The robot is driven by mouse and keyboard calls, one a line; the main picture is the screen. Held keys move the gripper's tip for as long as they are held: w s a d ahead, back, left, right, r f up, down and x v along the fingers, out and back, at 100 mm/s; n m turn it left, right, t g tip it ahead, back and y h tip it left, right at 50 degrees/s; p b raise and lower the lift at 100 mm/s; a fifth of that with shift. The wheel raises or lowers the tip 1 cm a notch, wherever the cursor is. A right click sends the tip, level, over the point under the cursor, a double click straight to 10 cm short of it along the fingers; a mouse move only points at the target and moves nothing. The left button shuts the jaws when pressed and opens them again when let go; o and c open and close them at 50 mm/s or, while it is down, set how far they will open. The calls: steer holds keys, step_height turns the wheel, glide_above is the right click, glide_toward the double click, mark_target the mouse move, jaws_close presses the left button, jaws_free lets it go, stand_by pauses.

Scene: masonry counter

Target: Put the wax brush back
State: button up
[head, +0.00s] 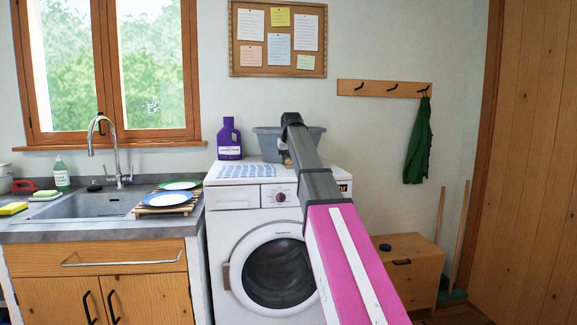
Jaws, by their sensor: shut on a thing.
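My arm reaches from the lower right to the top of the washing machine (233,200). My gripper (284,152) is at its far end, mostly hidden behind my own arm, in front of the grey tub. It is shut on a small tan thing (287,161), which seems to be the wax brush; only a sliver shows. A low wooden chest (415,278) stands on the floor at the right, with a small dark round object (385,247) on its top. I cannot tell which place belongs to the brush.
The grey tub (266,143) and a purple bottle (229,139) stand on the machine beside a blue-patterned cloth (247,171). At left are a sink (95,205) and plates on a wooden rack (167,209). A green cloth (418,145) hangs from the hook rail (365,87).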

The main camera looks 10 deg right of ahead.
steer(key=shift+f, duration=1)
steer(key=shift+f, duration=0.15)
steer(key=o, duration=0.8)
steer(key=shift+o, duration=0.2)
steer(key=v, duration=1.2)
steer(key=shift+s, duration=0.1)
